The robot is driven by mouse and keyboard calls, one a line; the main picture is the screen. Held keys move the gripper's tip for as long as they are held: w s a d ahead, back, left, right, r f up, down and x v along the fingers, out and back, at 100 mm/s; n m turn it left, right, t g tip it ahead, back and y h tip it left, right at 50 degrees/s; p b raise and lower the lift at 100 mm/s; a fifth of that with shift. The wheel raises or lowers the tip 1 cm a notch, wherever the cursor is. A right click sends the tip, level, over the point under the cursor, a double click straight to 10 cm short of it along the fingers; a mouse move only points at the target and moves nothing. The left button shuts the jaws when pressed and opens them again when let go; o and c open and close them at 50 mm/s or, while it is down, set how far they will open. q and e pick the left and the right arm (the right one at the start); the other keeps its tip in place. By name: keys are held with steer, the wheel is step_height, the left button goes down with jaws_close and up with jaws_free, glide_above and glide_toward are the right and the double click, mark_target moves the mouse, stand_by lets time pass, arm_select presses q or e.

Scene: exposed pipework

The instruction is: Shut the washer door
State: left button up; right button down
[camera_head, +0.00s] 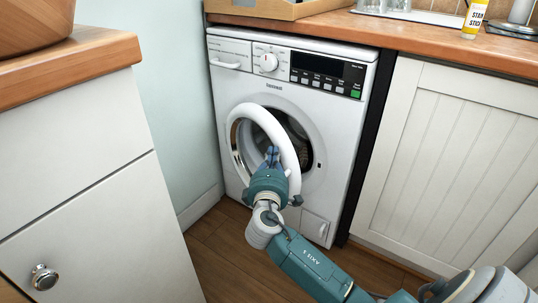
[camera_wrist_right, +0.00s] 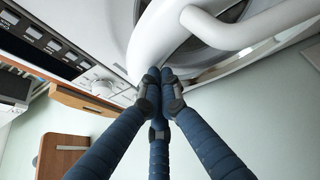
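The washer (camera_head: 335,110) is white and stands under the wooden counter. Its round white door (camera_head: 238,112) is ajar; its right side stands out from the front, and part of the dark drum opening (camera_head: 300,135) shows behind it. My right gripper (camera_head: 272,156) is in front of the door, with its fingers over the ring's middle. In the right wrist view, the fingertips of my right gripper (camera_wrist_right: 160,76) are together with nothing seen between them. They are close to the white door rim (camera_wrist_right: 150,40); I cannot tell whether they touch it. My left gripper is not in view.
A white cabinet with a round knob (camera_head: 44,277) stands at the near left. A white panelled cupboard (camera_head: 450,155) is right of the washer. A wooden tray (camera_head: 270,9) and a yellow bottle (camera_head: 474,18) are on the counter (camera_head: 430,38). Wooden floor (camera_head: 215,240) shows between the units.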

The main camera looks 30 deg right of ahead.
steer(key=d+n+t+y+p, duration=0.1)
steer(key=d+n+y, duration=0.1)
steer(key=d, duration=0.9)
steer(key=shift+w+r+t+y, duration=0.3)
steer(key=shift+w+t+y, duration=0.05)
steer(key=shift+t+y, duration=0.05)
steer(key=shift+d, duration=0.1)
